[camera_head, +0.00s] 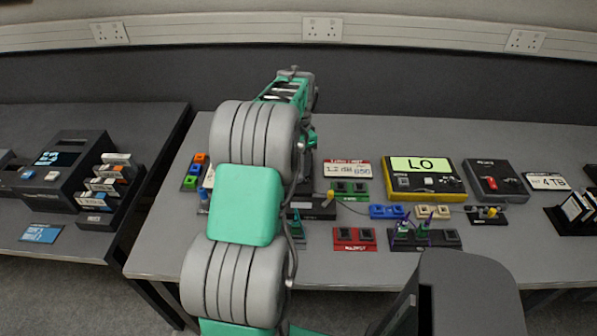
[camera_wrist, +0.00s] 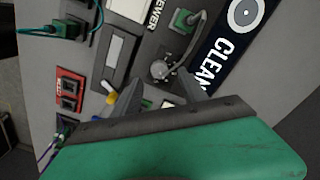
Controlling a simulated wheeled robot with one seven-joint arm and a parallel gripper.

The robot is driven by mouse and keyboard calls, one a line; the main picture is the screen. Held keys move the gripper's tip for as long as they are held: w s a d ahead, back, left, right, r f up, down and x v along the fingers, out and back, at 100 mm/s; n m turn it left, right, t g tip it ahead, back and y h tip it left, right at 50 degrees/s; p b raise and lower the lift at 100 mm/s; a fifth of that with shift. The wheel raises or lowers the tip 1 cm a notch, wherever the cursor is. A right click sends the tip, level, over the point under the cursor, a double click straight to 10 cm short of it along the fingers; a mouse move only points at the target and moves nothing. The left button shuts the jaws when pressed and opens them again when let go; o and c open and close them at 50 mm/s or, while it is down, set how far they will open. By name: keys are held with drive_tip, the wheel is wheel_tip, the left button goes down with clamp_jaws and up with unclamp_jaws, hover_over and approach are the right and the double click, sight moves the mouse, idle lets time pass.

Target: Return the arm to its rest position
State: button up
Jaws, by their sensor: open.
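My arm, grey with green panels, rises across the middle of the body camera view and reaches over the grey workbench (camera_head: 345,268). My gripper's fingers show in the wrist view (camera_wrist: 160,95) as two dark fingers set apart with nothing held between them. They are above the bench devices, near a round silver knob (camera_wrist: 160,69). In the body camera view the gripper's fingertips are mostly hidden behind my own arm.
On the bench are a yellow meter reading LO (camera_head: 424,178), a grey box with a red switch (camera_head: 494,180), a red socket block (camera_head: 354,238) and a blue one (camera_head: 388,212). Thin cables run between parts. A second table (camera_head: 75,258) stands left, across a gap.

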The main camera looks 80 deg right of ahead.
drive_tip(key=shift+r, duration=1.85)
